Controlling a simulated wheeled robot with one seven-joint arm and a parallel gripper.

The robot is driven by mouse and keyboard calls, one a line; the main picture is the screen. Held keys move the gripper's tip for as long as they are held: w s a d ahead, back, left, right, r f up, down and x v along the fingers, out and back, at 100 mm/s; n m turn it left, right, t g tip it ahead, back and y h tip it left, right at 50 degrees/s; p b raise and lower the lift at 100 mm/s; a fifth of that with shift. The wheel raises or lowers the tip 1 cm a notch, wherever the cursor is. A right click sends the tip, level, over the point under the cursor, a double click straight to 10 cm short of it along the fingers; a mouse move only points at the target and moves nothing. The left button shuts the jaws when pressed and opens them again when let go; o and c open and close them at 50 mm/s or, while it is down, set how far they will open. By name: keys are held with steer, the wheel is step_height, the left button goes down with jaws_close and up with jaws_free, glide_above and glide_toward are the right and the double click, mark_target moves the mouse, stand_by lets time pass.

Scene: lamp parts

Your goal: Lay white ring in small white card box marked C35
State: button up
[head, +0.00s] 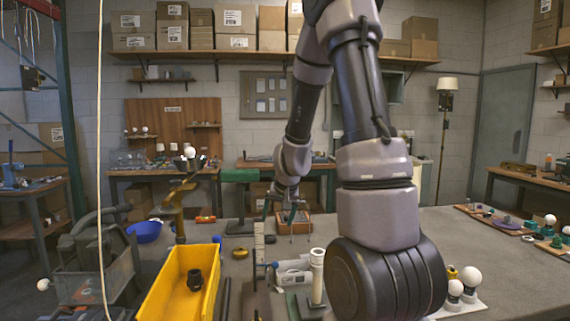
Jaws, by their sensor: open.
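My gripper (289,212) hangs open, pointing down, over the far middle of the grey worktable. It is small in the picture, and I see nothing between its fingers. A low orange-brown block or tray (301,226) lies just below or behind it; I cannot tell whether they touch. I cannot make out the white ring. I cannot pick out a small white card box marked C35 either, as no such marking is readable. A white and grey item (292,270) lies nearer on the table, partly behind a white upright tube (317,275). My arm covers the middle right of the table.
White bulbs (470,277) stand right of my arm. Boards with small parts (490,219) line the right edge.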

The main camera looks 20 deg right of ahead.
steer(key=s+a+r+n+t+y, duration=0.1)
steer(key=s+a+r, duration=0.25)
steer(key=r, duration=0.45)
steer(key=s+a+r+y, duration=0.1)
steer(key=s+a+r, duration=0.2)
steer(key=s+r, duration=0.35)
steer(key=s+a+r, duration=0.1)
steer(key=s+r, duration=0.7)
steer(key=s, duration=0.4)
steer(key=shift+s+r, duration=0.2)
steer(key=shift+s, duration=0.1)
